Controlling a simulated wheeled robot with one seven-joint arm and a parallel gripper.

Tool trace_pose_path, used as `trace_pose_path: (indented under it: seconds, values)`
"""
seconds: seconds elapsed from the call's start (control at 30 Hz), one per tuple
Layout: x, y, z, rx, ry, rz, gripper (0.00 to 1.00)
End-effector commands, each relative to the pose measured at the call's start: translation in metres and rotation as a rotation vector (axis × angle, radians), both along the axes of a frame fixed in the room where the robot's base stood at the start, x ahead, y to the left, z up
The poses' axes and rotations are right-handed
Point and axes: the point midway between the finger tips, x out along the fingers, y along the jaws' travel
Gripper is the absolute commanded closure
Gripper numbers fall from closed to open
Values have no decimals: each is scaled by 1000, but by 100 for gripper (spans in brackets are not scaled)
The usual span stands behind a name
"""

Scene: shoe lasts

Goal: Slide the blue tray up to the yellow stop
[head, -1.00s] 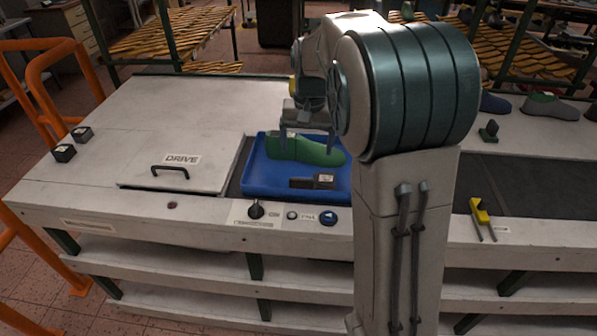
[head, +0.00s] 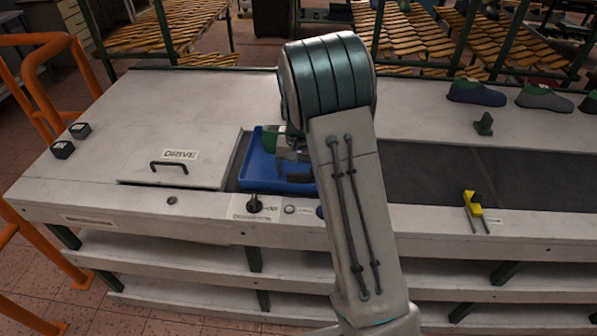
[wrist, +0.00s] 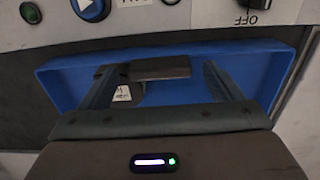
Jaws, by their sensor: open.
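The blue tray (head: 258,168) sits in the dark channel of the bench, beside the DRIVE cover. It holds a green shoe last (head: 271,138), mostly hidden by my arm, and a dark block (wrist: 160,68). The tray also shows in the wrist view (wrist: 68,83). My gripper (wrist: 160,72) is open over the tray, its two fingers spread on either side of the dark block; I cannot tell whether they touch anything. In the head view my arm covers the tray's right part. The yellow stop (head: 472,208) is at the bench's front edge, well to the right.
The dark channel (head: 430,180) is clear between my arm and the stop. A knob (head: 254,204) and a blue button (wrist: 90,8) are on the front panel.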

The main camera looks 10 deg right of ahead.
Motion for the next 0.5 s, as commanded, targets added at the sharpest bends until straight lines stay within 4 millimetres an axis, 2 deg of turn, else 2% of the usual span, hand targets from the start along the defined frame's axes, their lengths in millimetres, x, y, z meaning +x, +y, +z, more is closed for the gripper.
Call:
trace_pose_path:
  seconds: [0.2,0.47,0.5]
  values:
    - [0,0,-16,0,0,0,15]
    - [0,0,-17,1,-1,0,15]
    - [0,0,-17,0,-1,0,20]
